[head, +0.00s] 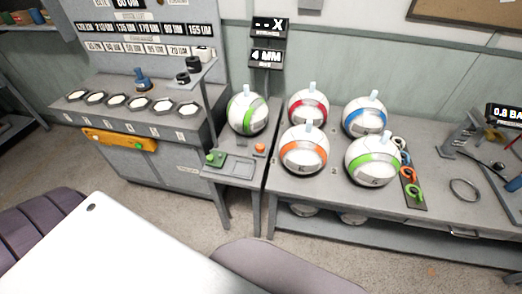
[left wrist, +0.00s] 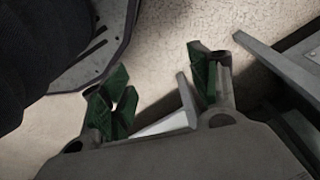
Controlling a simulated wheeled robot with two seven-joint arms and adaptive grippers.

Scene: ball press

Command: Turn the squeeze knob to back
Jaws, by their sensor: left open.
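On the small grey stand in the head view there is a green control (head: 214,158) at the front left and an orange button (head: 260,148) at the right. I cannot tell for sure which control is the squeeze knob or which way it points. A two-part display (head: 268,40) hangs above, with "-- X" on top and "4 MM" below. My left gripper (left wrist: 160,85) shows only in the left wrist view. Its green-padded fingers are apart with nothing between them, above the floor. No gripper shows in the head view.
A ball with a green band (head: 247,113) sits on the stand behind the controls. Several banded balls stand on the grey table (head: 310,190) at right. A bench (head: 150,125) with round pads is at left. A grey metal edge (left wrist: 285,75) lies right of my left gripper.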

